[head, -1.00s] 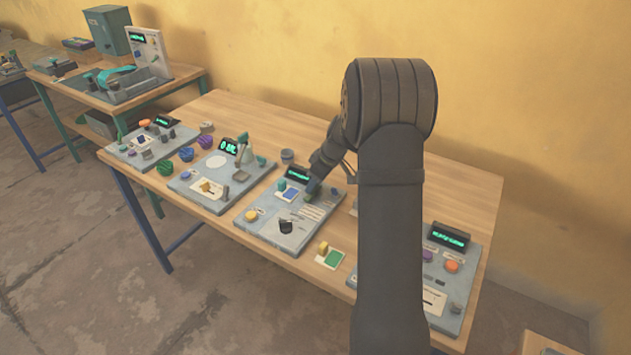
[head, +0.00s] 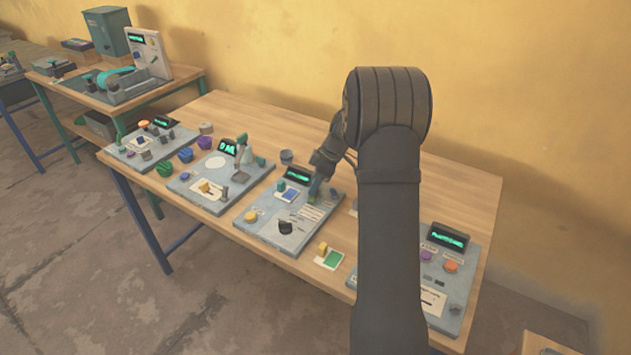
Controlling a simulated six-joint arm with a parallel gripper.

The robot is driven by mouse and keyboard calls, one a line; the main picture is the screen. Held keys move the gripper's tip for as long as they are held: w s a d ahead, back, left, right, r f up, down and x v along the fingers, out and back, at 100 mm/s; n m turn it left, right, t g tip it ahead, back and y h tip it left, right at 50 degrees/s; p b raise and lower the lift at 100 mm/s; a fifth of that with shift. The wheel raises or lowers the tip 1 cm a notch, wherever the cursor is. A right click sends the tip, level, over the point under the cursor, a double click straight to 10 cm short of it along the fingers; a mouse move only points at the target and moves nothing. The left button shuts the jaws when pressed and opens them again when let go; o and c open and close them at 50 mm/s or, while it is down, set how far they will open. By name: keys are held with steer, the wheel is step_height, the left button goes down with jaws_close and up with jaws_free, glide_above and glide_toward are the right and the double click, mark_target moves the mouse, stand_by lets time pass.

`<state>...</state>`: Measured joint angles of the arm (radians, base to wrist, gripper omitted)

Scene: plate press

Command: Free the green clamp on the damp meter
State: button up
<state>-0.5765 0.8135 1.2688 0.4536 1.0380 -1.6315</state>
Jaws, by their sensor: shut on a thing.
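The panel with the green clamp, which I take to be the damp meter (head: 258,231), is the grey board at the middle of the bench in the head view. My gripper (head: 313,192) points down at the board's right back part. It is shut on the green clamp (head: 311,198), which shows only as a small green patch at the fingertips. Its exact position is too small to read.
Left of it stands a board with a white disc (head: 216,161) and a small post. A board with an orange knob (head: 450,266) lies to the right, partly behind my arm. The bench's back right is bare.

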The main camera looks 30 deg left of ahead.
steer(key=o, duration=1)
steer(key=v, duration=1.7)
steer(key=shift+r, duration=0.2)
steer(key=shift+f, duration=0.1)
steer(key=x, duration=1.7)
steer(key=shift+f, duration=0.15)
